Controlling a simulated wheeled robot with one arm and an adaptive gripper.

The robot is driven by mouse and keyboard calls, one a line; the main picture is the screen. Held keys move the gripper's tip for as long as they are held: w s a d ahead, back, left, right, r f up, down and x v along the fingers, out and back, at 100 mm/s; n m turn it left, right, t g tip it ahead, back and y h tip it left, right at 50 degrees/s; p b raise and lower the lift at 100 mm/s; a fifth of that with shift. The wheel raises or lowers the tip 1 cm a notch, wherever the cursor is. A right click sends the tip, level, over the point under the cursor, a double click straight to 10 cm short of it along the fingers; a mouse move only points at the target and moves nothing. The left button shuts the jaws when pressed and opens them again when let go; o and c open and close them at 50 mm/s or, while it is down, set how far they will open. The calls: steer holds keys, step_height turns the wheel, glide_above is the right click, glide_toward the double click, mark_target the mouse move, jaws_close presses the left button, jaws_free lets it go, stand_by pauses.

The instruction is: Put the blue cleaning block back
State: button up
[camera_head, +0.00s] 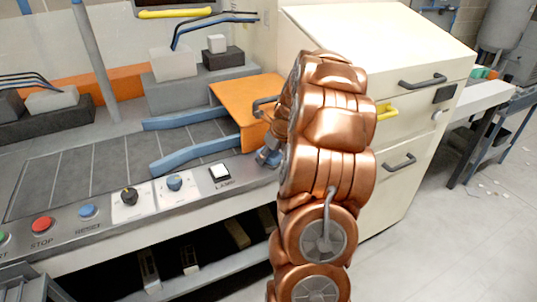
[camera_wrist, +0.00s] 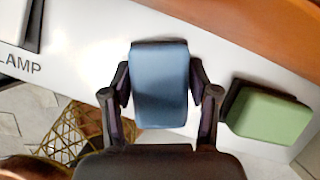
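The blue cleaning block (camera_wrist: 160,88) is in the middle of the wrist view, upright in the picture, with a dark strip along its top edge. My gripper (camera_wrist: 160,82) has one dark finger on each side of it, close against its edges, and appears shut on it. The block is in front of the white panel edge; whether it touches the panel cannot be told. In the head view my gripper (camera_head: 268,157) is at the console's right end, partly hidden by my copper arm. A bit of blue shows there.
A green block (camera_wrist: 270,115) lies tilted to the right, close to my right finger. The LAMP switch (camera_head: 220,173), the knobs and the red STOP button (camera_head: 42,224) line the console front. An orange stand (camera_head: 243,98) and a white cabinet (camera_head: 400,60) are close by. A wire basket (camera_wrist: 85,132) is below.

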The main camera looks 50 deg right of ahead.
steer(key=o, duration=0.5)
steer(key=shift+c, duration=0.2)
steer(key=shift+r, duration=0.1)
steer(key=b+v, duration=0.2)
steer(key=v, duration=1)
steer(key=s+a+n+g+y, duration=0.1)
steer(key=s+a+n+g, duration=0.15)
steer(key=a+n, duration=0.8)
steer(key=s+a+n+g, duration=0.1)
steer(key=s+a+n, duration=0.35)
steer(key=a, duration=1.05)
steer(key=s+a+f+n+g, duration=0.1)
steer(key=s+a+f+n, duration=0.1)
steer(key=s+a+n, duration=0.4)
steer(key=s+a+f+n+g+h, duration=0.1)
steer(key=s+a+n, duration=0.5)
steer(key=s+n, duration=0.6)
step_height(320, 180, down, 3)
steer(key=shift+s+r+n+g, duration=0.25)
steer(key=shift+s+n+g, duration=0.15)
steer(key=shift+n, duration=0.8)
